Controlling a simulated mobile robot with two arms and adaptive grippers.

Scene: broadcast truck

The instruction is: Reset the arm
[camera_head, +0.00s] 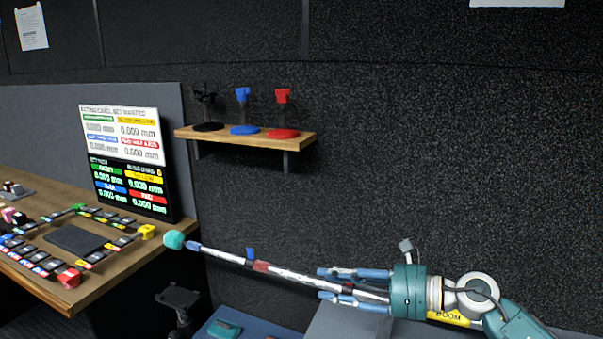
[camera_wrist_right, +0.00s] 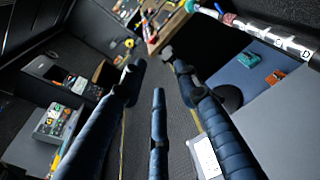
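My right arm enters from the right in the head view, and its teal gripper (camera_head: 322,283) points left with its blue fingers apart. In the right wrist view the fingers of that gripper (camera_wrist_right: 160,75) are spread with nothing between them. A long white pole (camera_head: 215,252) with a teal ball end and red and blue bands crosses the gripper in the head view. In the right wrist view the pole (camera_wrist_right: 268,36) lies outside the fingers, at the upper right. My left gripper is in neither view.
A wooden desk (camera_head: 95,290) with a screen (camera_head: 125,140) and coloured button strips stands at the left. A wall shelf (camera_head: 220,138) carries black, blue and red stands. A grey surface (camera_head: 345,322) lies below my gripper. A yellow BOOM label (camera_head: 448,317) shows by the wrist.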

